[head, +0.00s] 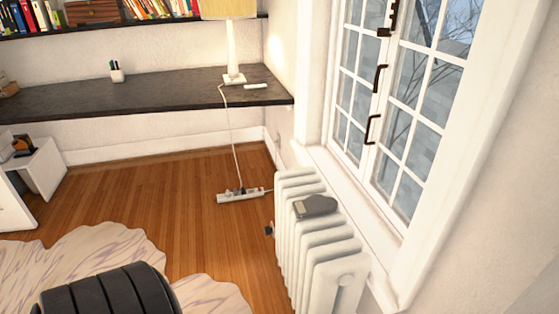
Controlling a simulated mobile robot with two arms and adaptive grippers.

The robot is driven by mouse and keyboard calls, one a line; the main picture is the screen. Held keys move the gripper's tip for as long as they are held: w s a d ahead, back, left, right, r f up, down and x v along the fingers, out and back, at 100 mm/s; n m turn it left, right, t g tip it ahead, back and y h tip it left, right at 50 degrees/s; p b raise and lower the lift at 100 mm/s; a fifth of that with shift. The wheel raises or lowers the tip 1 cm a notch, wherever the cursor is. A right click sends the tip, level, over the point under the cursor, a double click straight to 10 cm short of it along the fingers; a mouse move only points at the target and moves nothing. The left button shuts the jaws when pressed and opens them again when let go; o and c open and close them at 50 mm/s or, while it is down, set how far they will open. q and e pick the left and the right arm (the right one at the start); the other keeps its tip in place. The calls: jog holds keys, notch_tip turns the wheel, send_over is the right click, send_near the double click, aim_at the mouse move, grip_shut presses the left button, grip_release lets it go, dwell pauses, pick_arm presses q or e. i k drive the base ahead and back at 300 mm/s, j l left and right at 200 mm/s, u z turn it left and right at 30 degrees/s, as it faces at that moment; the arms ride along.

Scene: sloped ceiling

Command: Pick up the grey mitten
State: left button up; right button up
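Neither of my grippers is in the head view.
A black ribbed chair (108,295) stands on a pale rug (90,245) at the lower left. A dark desk (150,93) with a lamp (232,40) runs along the back wall. A power strip (240,195) and its cord lie on the wooden floor (185,225), otherwise clear left of the radiator.

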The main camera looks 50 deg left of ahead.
aim_at(316, 205)
jog(key=u, duration=1.25)
jog(key=i+j, duration=0.25)
jog(key=j, duration=0.15)
jog(key=z, duration=0.05)
